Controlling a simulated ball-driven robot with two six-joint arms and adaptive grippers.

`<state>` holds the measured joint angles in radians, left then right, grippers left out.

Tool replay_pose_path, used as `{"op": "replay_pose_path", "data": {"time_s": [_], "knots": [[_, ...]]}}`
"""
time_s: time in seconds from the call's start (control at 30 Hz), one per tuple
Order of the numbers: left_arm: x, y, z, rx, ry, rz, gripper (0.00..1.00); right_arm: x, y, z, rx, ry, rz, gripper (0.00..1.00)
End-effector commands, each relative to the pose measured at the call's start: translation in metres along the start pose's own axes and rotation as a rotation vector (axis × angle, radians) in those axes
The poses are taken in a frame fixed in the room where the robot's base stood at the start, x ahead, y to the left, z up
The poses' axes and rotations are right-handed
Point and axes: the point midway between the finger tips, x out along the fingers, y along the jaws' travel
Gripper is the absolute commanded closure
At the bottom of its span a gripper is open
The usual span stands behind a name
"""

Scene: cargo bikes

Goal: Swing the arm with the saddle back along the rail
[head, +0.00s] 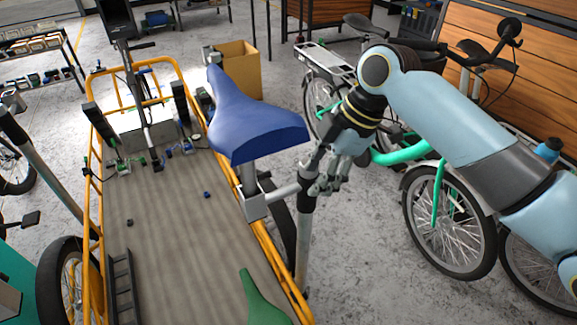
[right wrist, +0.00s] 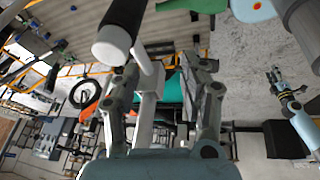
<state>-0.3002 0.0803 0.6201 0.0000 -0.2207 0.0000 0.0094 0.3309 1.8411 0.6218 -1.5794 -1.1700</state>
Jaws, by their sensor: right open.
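The blue saddle (head: 250,118) sits upright on a short post above the cargo bed. Its post stands in a grey clamp block (head: 256,206), at the left end of a short grey arm (head: 286,192). The arm's right end meets an upright post with a black collar (head: 306,186). The orange rail (head: 268,248) runs below the arm. My right gripper (head: 330,176) is open beside the collar. In the right wrist view its fingers (right wrist: 165,95) stand on both sides of a pale bar (right wrist: 150,105); contact cannot be told. My left gripper (right wrist: 277,77) shows small there.
A green saddle (head: 262,302) is at the bed's near end. The cargo bed (head: 165,225) holds small parts and a dark ladder-like piece (head: 122,285). A green-framed bike (head: 440,215) stands right, beneath my right arm. A cardboard box (head: 238,70) is behind the saddle.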

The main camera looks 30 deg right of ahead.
Motion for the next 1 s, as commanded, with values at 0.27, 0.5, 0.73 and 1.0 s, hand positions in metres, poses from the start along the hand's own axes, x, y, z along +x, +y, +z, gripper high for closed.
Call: {"op": "replay_pose_path", "data": {"time_s": [0.27, 0.5, 0.73, 1.0], "knots": [[-0.002, -0.003, 0.009, 0.002, -0.014, -0.003, 0.6, -0.018, 0.037, -0.01, -0.23, 0.074, -0.022, 0.56], [-0.004, -0.002, -0.002, 0.001, 0.003, -0.002, 0.6, 0.013, 0.037, -0.014, -0.244, 0.082, -0.025, 0.56], [-0.006, 0.0, -0.003, 0.0, 0.005, 0.001, 0.6, 0.059, 0.036, -0.017, -0.243, 0.081, -0.024, 0.56], [-0.006, 0.001, -0.003, -0.001, 0.004, 0.002, 0.6, 0.086, 0.035, -0.018, -0.245, 0.078, -0.022, 0.56]]}}
